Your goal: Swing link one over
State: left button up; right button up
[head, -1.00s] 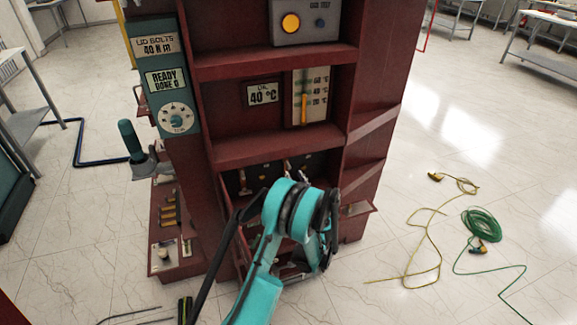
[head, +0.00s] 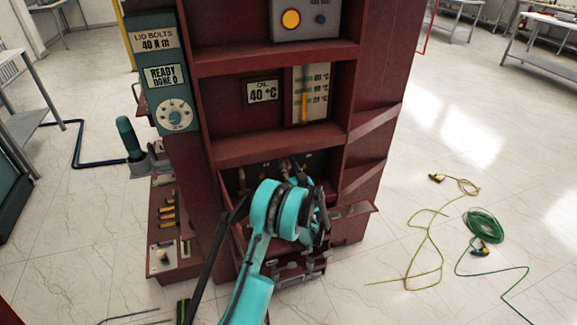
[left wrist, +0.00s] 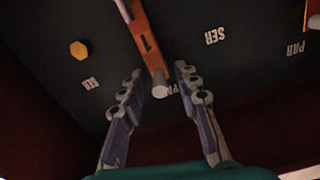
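In the left wrist view an orange link (left wrist: 143,38) with a dark mark like a "1" runs down a black panel (left wrist: 235,75). Its near end carries a pale round peg (left wrist: 159,89). My left gripper (left wrist: 158,70) is open, one finger on each side of the link's peg end. I cannot tell whether a finger touches it. Upside-down SER and PAR labels are on the panel; one PAR is partly hidden by the peg and a finger. In the head view my teal left wrist hides most of the lower bay (head: 235,182). My right gripper is not in view.
A yellow hex bolt (left wrist: 78,50) and part of another orange piece (left wrist: 312,14) are on the panel. The red cabinet (head: 270,148) has shelf edges above my left arm. A yellow cable (head: 425,240) and a green cable coil (head: 482,226) lie on the floor at right.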

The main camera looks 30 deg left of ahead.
aim_at(304, 165)
pick_arm(q)
grip_shut()
jog(key=w+d+m, duration=0.1)
jog(key=m, duration=0.1)
jog(key=w+d+f+m, duration=0.1)
jog(key=m, duration=0.1)
jog(key=w+d+f+m, duration=0.1)
jog(key=w+m, duration=0.1)
jog(key=m, duration=0.1)
jog(key=shift+w+d, duration=0.1)
jog(key=shift+d, duration=0.2)
jog(key=f+m, duration=0.1)
jog(key=w+d+f+m, duration=0.1)
jog(key=m, duration=0.1)
jog(key=shift+w+m, duration=0.2)
jog(key=shift+m, duration=0.1)
jog(key=shift+w+d+f+m, duration=0.25)
jog(key=shift+f+m, duration=0.3)
jog(key=shift+m, duration=0.3)
jog(key=shift+w+d+f+m, duration=0.2)
jog(key=shift+f+m, duration=0.3)
jog(key=shift+m, duration=0.35)
